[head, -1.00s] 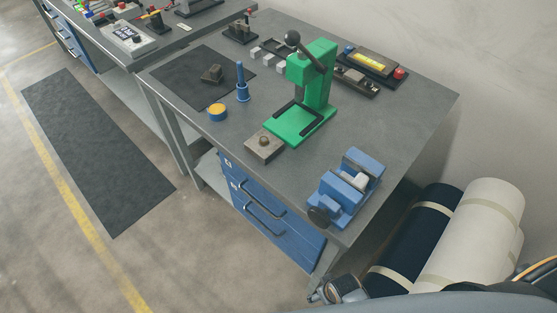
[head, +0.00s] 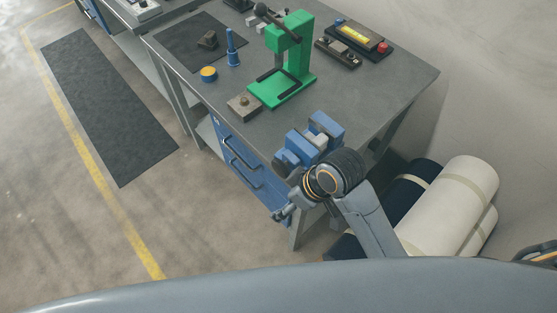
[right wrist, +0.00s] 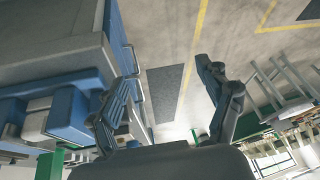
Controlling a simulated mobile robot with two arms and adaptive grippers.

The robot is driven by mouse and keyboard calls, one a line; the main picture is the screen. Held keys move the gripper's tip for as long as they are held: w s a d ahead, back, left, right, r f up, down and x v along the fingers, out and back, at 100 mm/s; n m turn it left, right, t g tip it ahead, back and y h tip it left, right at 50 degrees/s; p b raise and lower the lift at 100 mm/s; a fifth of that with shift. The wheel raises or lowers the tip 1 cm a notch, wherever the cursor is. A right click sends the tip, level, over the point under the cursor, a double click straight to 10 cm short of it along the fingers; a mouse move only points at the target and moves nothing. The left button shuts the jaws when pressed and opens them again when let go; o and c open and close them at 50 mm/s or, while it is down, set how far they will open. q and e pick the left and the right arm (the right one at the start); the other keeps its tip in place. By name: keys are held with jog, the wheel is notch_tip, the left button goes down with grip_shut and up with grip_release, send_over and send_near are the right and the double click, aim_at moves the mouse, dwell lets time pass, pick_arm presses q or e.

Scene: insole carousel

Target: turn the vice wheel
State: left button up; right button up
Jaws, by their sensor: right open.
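The blue vice (head: 327,127) stands at the near right corner of the grey workbench (head: 385,95), with pale jaws in its middle. In the head view my right wrist and gripper cover its near side, so I cannot clearly make out the dark vice wheel. My right gripper (head: 281,214) is low in front of the bench edge, below and near the wheel side of the vice. In the right wrist view the gripper (right wrist: 166,75) is open and empty between its fingers. The vice (right wrist: 70,112) shows there at the left, partly behind one finger. My left gripper is out of view.
A green press (head: 290,60) and a grey block (head: 244,105) stand behind the vice. Blue drawers (head: 240,160) lie under the bench edge. The floor at the left is clear, with a dark mat (head: 105,105).

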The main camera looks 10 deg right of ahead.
jog(key=w+a+r+n+g, duration=0.2)
jog(key=w+a+r+n, duration=0.25)
jog(key=a+n, duration=0.3)
jog(key=n+g+h, duration=0.2)
jog(key=n+h, duration=0.3)
jog(key=n, duration=0.3)
send_near(278, 162)
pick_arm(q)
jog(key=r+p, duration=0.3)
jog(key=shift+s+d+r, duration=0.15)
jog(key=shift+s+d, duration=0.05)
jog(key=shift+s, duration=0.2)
pick_arm(e)
jog(key=f, duration=0.3)
jog(key=s+f, duration=0.1)
jog(key=f, duration=0.3)
jog(key=s+d+f, duration=0.1)
jog(key=f, duration=0.2)
jog(key=shift+f, duration=0.4)
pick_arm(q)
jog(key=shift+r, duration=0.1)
pick_arm(e)
jog(key=c, duration=1.2)
